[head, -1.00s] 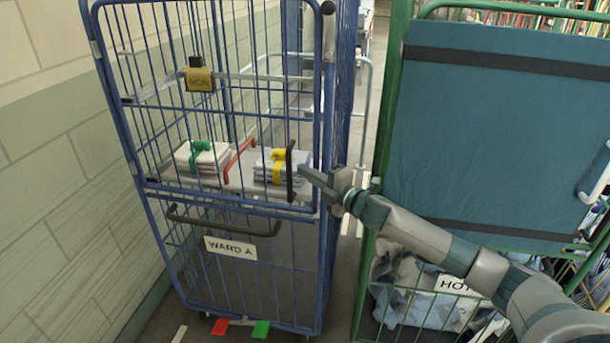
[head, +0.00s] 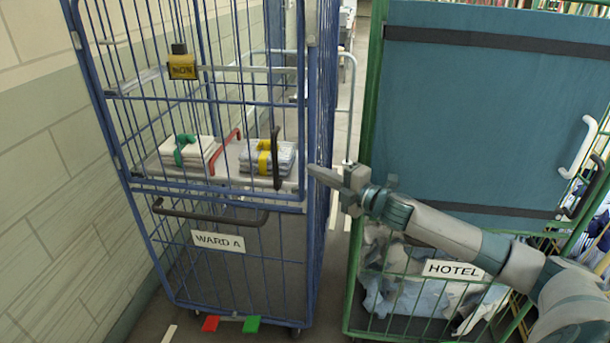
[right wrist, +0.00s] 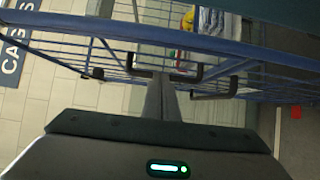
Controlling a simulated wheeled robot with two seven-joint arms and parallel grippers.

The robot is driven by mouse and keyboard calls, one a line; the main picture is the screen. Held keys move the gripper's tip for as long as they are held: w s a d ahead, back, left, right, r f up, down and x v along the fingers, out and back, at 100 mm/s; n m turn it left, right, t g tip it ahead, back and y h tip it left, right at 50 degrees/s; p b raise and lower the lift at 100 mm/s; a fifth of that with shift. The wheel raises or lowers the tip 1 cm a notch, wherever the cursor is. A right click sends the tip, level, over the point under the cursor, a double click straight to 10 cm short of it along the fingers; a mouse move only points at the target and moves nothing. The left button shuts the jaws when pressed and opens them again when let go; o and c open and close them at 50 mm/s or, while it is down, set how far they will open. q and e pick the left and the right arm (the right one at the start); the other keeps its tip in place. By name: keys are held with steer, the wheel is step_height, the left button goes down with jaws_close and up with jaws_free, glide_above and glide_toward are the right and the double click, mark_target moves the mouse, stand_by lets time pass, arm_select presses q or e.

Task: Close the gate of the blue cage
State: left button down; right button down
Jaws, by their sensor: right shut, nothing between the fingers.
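The blue cage (head: 311,233) stands left of centre in the head view with a "WARD A" sign on its lower front. Its upper barred gate (head: 210,101) spans the front, its right edge beside the right post; I cannot tell whether it is latched. A black upright handle (head: 277,157) is on the gate's right part. My right gripper (head: 314,171) is shut and empty, just right of the cage's right post, pointing left. In the right wrist view, the shut fingers (right wrist: 160,95) point toward the blue bars and black handles. My left gripper is not in view.
Folded linen stacks (head: 267,156) with yellow and green bands lie on the cage's shelf. A green cage (head: 361,250) with a teal cover and "HOTEL" sign stands at right, under my right arm. A tiled wall (head: 50,200) is at left. A narrow gap separates the cages.

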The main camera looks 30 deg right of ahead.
steer(key=shift+s+d, duration=0.55)
steer(key=shift+s, duration=0.2)
steer(key=shift+f, duration=0.1)
